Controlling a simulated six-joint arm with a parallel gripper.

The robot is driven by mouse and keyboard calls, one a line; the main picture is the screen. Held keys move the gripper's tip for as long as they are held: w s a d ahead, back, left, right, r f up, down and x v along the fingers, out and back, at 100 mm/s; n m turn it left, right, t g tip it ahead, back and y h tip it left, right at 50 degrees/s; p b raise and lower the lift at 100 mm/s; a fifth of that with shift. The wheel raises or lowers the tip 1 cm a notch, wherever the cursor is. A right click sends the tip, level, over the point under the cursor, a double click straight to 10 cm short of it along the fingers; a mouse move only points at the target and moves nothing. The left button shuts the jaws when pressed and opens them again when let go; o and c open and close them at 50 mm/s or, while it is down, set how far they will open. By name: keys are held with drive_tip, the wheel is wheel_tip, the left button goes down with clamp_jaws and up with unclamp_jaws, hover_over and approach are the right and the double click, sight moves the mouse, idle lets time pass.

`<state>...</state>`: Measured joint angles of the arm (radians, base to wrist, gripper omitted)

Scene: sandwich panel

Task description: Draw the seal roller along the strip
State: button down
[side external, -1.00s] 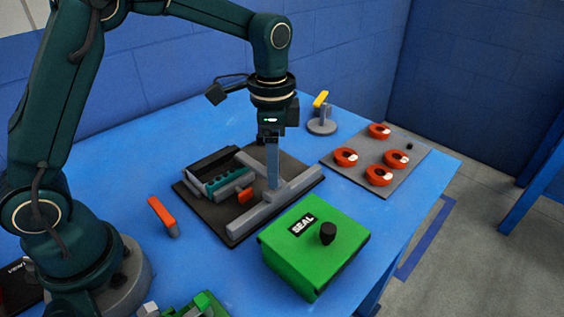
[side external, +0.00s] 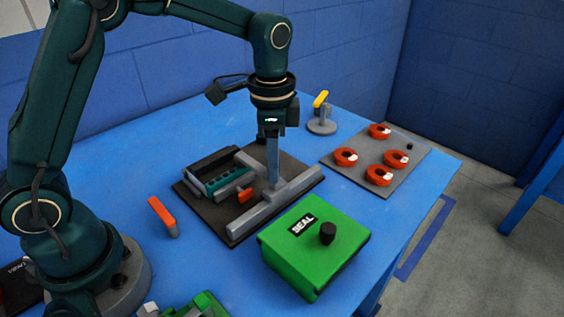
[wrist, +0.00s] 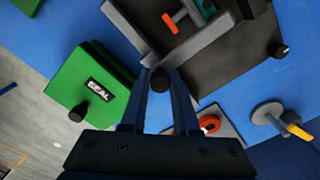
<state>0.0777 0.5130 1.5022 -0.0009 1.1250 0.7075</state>
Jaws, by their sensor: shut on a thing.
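My gripper (side external: 273,185) points straight down over the dark base plate (side external: 190,197), at the place where its grey bars (side external: 245,212) meet. In the wrist view my gripper (wrist: 160,75) is closed around a dark, round-topped piece (wrist: 160,82), apparently the seal roller. The fingers hide most of it, and I cannot tell whether its lower end touches the bar. A teal strip (side external: 226,181) lies in the grey and black frame on the plate, left of the fingers. A small orange handle (side external: 245,195) sits between the teal strip and the front bar.
A green SEAL box (side external: 290,255) with a black knob (side external: 327,234) stands in front. A grey panel (side external: 346,173) with several orange rings lies at right. A yellow-topped post (side external: 321,115) stands behind. An orange-handled piece (side external: 161,212) is at left. Blue table is clear between these.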

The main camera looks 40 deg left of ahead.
drive_tip(key=shift+s+r, duration=0.1)
drive_tip(key=shift+s, duration=0.05)
idle(0.7)
drive_tip(key=shift+s, duration=4.25)
drive_tip(key=c, duration=0.7)
unclamp_jaws()
drive_tip(key=shift+o, duration=0.2)
drive_tip(key=shift+w+r, duration=0.1)
drive_tip(key=shift+r, duration=2.4)
